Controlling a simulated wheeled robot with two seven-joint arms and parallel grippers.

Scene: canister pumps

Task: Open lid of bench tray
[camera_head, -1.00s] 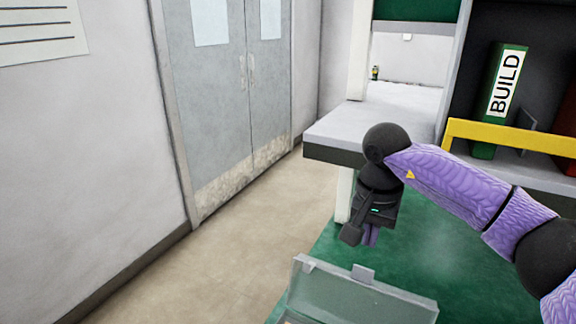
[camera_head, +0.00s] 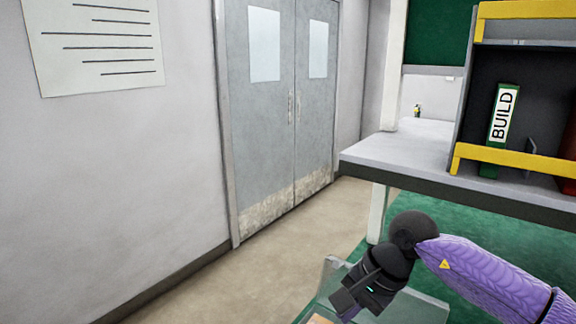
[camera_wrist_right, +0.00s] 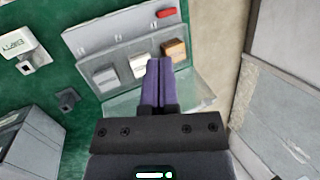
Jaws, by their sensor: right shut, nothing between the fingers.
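The bench tray (camera_wrist_right: 112,38) is a pale grey tray in the right wrist view. It holds a grey block (camera_wrist_right: 106,76), a white block (camera_wrist_right: 138,65), a tan block (camera_wrist_right: 175,49) and a red piece (camera_wrist_right: 166,13). Its clear lid (camera_wrist_right: 124,104) shows along the tray's near side, partly hidden by my gripper. In the head view the lid (camera_head: 427,309) stands raised at the bottom, partly behind my right gripper (camera_head: 342,303). The right gripper's purple fingers (camera_wrist_right: 158,62) are shut and empty, over the lid and tray edge; contact is unclear. My left gripper is out of view.
A grey shelf (camera_head: 420,160) with a BUILD binder (camera_head: 502,128) stands behind my arm. Floor (camera_head: 270,262) is clear at left.

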